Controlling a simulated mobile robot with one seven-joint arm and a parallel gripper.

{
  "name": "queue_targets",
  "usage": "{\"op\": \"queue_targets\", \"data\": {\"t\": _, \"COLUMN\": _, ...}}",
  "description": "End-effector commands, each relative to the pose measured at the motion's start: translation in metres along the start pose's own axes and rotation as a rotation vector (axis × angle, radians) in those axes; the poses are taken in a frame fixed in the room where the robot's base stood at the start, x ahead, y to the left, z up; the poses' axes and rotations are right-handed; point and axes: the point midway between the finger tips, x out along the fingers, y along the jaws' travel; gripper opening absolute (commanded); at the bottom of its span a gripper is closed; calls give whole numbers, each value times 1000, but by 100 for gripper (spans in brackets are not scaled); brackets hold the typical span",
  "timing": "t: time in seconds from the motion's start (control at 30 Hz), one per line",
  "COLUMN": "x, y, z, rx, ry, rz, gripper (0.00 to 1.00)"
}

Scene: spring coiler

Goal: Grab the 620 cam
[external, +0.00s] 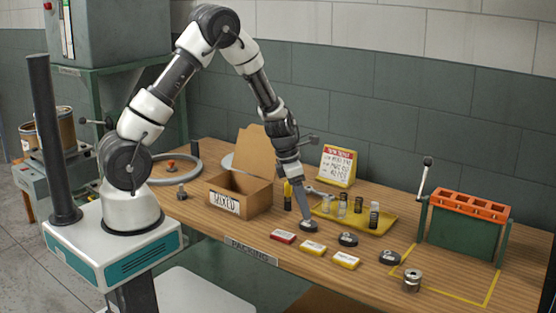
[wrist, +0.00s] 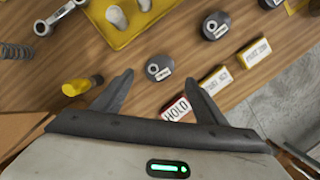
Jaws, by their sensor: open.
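Several dark round cams with small pale labels lie in a row on the bench; I cannot read the numbers, so I cannot tell which is the 620. The nearest cam (external: 308,226) is just below my gripper (external: 304,210). In the wrist view that cam (wrist: 159,67) lies between and slightly beyond the fingertips of my open gripper (wrist: 159,76), with nothing held. A second cam (external: 348,239) lies to its right, also in the wrist view (wrist: 215,25). A third cam (external: 390,257) is farther right, partly cut off in the wrist view (wrist: 270,4).
A red-and-white HOLD block (wrist: 177,107) and two yellow blocks (external: 312,247) (external: 346,260) lie along the front edge. A yellow tray (external: 330,215) with small cylinders is behind the cams. A MIXED box (external: 240,192) stands left, a metal part (external: 411,280) right.

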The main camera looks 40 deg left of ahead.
Motion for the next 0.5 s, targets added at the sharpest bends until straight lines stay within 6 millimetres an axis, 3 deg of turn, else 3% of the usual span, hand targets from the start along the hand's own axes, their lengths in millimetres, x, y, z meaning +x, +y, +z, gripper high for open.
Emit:
{"op": "queue_targets", "data": {"t": 0.17, "x": 11, "y": 0, "z": 0, "rx": 0, "ry": 1, "rz": -1, "gripper": 66}}
{"op": "queue_targets", "data": {"t": 0.5, "x": 55, "y": 2, "z": 2, "rx": 0, "ry": 0, "rz": 0, "gripper": 66}}
